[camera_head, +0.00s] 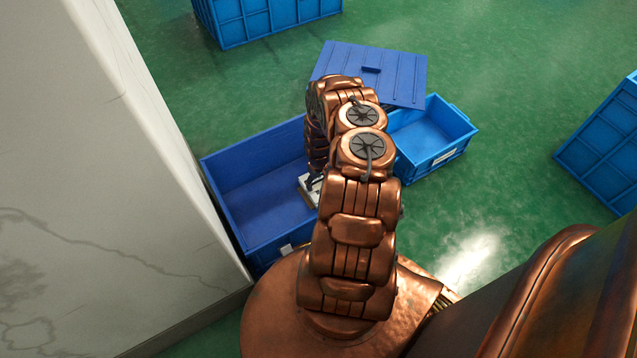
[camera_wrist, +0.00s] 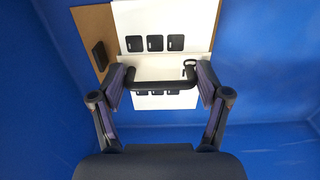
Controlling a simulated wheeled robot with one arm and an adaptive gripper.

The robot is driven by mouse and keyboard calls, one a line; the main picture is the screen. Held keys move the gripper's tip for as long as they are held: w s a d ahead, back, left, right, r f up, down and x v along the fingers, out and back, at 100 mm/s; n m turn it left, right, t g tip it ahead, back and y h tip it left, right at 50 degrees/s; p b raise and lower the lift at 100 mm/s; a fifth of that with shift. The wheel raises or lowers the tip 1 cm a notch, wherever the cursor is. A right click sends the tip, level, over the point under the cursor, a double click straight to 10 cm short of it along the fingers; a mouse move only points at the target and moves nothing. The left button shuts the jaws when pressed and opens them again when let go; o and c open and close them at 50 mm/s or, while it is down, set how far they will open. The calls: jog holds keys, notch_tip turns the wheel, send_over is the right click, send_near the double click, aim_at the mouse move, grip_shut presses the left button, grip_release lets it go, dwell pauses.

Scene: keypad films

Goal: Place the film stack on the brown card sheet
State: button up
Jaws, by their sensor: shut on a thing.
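My gripper (camera_wrist: 160,82) shows in the wrist view with a fingertip at each side of a white piece. It is shut on this piece, which I take to be the film stack (camera_wrist: 160,67). A dark bar crosses it between the fingertips. White sheet with rows of dark rounded rectangles shows above and below the fingers; I cannot tell which sheets belong to the held stack. The brown card sheet (camera_wrist: 88,24) lies at upper left, partly covered by the white sheet. In the head view my arm hides the gripper, and only a white corner (camera_head: 308,190) shows beside it.
A dark block (camera_wrist: 100,56) sits on the brown card's edge. A smaller blue crate (camera_head: 455,120) and a blue lid (camera_head: 405,66) lie beyond. A pale pillar (camera_head: 90,180) stands close left.

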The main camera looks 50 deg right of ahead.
jog(key=shift+f, duration=0.15)
jog(key=o, duration=1.2)
